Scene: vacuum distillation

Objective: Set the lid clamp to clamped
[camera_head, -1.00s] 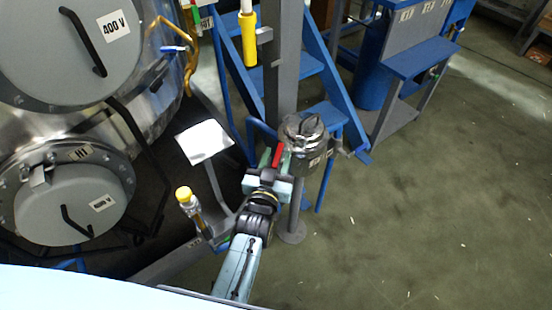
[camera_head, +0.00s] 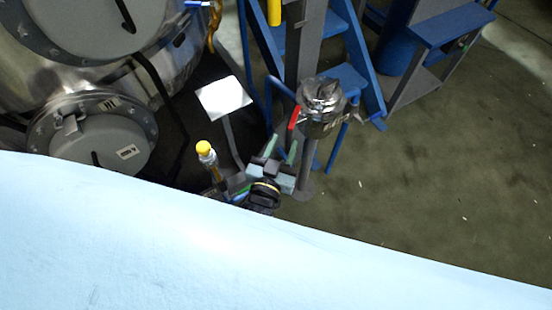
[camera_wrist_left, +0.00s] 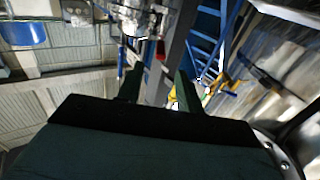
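A small steel vessel with a round lid (camera_head: 322,95) stands on a grey post. A red handle (camera_head: 294,118), which looks like the lid clamp's lever, sticks out on the vessel's left side. It also shows in the left wrist view (camera_wrist_left: 160,50), beyond my fingers. My left gripper (camera_head: 281,148) is below the handle in the head view, with its two fingers apart and nothing between them. The fingers (camera_wrist_left: 158,88) show open in the wrist view too. The handle and fingers look apart. Whether the clamp is clamped cannot be told. My right gripper is not in view.
A yellow-capped fitting (camera_head: 205,150) stands left of my left gripper. A white plate (camera_head: 223,97) is behind it. A large steel tank (camera_head: 85,85) fills the left. Blue stairs (camera_head: 345,45) rise behind the vessel. The floor (camera_head: 440,180) at right is open.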

